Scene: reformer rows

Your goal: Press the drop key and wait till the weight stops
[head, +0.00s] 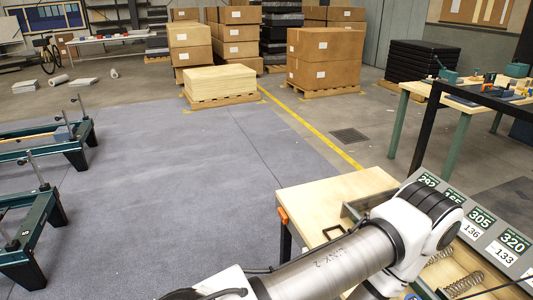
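I cannot make out a drop key or a weight in the head view. One of my arms, white and silver, reaches from the bottom middle across the wooden bench (318,191) at the lower right. Its wrist end runs down out of sight, and neither gripper can be seen. The arm hides part of the bench and of the grey spring rack (424,174) on it. The rack has number labels such as 305 (481,219) and 320 (514,242), and coil springs (466,284) lie in its bays.
Green reformer frames (70,145) stand at the left edge. A low pallet of boards (221,84) and stacked cartons (326,58) stand at the back. A second workbench (465,103) with tools is at the right. The grey floor in the middle is clear.

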